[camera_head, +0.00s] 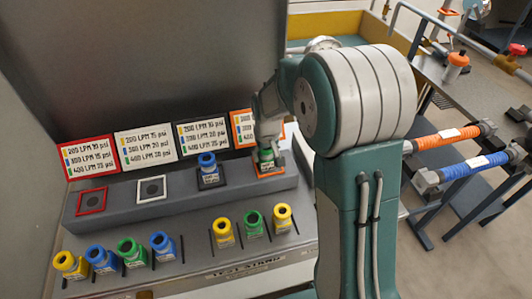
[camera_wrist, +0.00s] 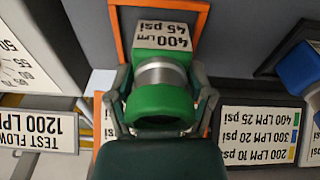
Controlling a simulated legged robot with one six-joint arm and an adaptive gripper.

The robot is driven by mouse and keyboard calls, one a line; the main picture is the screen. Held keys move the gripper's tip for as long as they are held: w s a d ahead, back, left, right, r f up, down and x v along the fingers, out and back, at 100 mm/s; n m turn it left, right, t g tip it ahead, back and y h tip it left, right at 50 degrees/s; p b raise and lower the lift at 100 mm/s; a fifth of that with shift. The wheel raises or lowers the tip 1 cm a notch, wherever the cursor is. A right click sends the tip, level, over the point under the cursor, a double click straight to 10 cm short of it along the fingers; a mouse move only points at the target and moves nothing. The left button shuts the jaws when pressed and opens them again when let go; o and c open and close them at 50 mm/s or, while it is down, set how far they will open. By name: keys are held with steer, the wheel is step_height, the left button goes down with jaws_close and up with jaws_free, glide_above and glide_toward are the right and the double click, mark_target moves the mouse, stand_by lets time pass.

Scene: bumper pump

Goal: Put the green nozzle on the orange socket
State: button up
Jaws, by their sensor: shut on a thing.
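The green nozzle (camera_head: 266,155) is upright over the orange socket (camera_head: 281,165) at the right end of the raised ledge. My gripper (camera_head: 267,140) is shut on it from above and behind, partly hidden by my arm. In the wrist view, the green nozzle (camera_wrist: 163,98) sits between both fingers of my gripper (camera_wrist: 162,82); its grey band and "400 LPM 45 psi" label show. The orange socket frame (camera_wrist: 203,18) surrounds the nozzle's far end there. I cannot tell whether the nozzle's base rests fully on the socket.
A blue nozzle (camera_head: 208,168) stands on the black-framed socket just left. The white-framed socket (camera_head: 151,188) and red-framed socket (camera_head: 91,201) are empty. Several yellow, blue and green nozzles stand on the front shelf. Signs (camera_head: 146,147) stand behind the sockets, close to my gripper.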

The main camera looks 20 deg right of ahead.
steer(key=shift+d, duration=0.15)
steer(key=o, duration=1.3)
steer(key=shift+d, duration=0.15)
steer(key=r, duration=0.4)
steer(key=s+r, duration=0.1)
steer(key=r, duration=0.7)
steer(key=shift+s+r, duration=0.1)
steer(key=shift+s, duration=0.2)
steer(key=s+r+t, duration=0.2)
steer(key=s+r, duration=0.1)
steer(key=s, duration=0.8)
steer(key=s+r+m+t, duration=0.1)
steer(key=s+r+t, duration=0.1)
steer(key=s, duration=1)
steer(key=shift+v, duration=0.8)
steer(key=shift+w, duration=0.1)
